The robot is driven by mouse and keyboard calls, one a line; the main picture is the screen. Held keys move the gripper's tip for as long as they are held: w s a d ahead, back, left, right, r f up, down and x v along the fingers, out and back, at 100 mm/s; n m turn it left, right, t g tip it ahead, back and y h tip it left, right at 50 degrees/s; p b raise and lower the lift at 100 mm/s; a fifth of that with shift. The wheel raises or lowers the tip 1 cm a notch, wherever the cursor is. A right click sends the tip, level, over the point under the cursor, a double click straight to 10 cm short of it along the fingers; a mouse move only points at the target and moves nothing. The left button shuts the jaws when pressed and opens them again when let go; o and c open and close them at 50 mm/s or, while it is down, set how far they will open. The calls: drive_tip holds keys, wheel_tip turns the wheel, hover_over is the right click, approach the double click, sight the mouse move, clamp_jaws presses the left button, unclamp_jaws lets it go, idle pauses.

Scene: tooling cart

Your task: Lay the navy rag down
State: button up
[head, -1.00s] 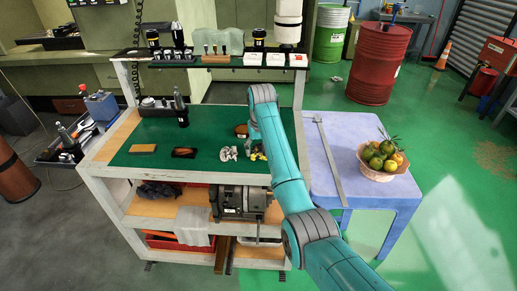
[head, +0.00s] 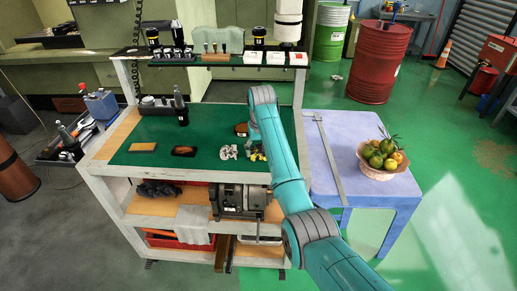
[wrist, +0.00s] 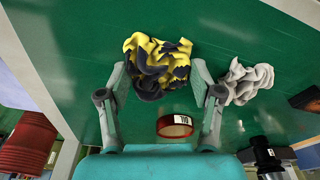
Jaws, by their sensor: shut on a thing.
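The navy rag (wrist: 152,82) is a crumpled dark cloth mixed with bright yellow folds; I cannot tell whether the yellow is part of it or a second cloth. It is between the fingers of my gripper (wrist: 160,80), which is shut on it, over the green cart top (head: 140,128). I cannot tell whether the rag touches the surface.
A crumpled light grey cloth (wrist: 243,82) lies close to the right of the rag in the wrist view. A round reddish-brown item with a label (wrist: 175,126) is near my gripper. A blue side table (head: 350,135) holds a fruit basket (head: 377,174).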

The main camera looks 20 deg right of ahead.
drive_tip(key=o, duration=1.1)
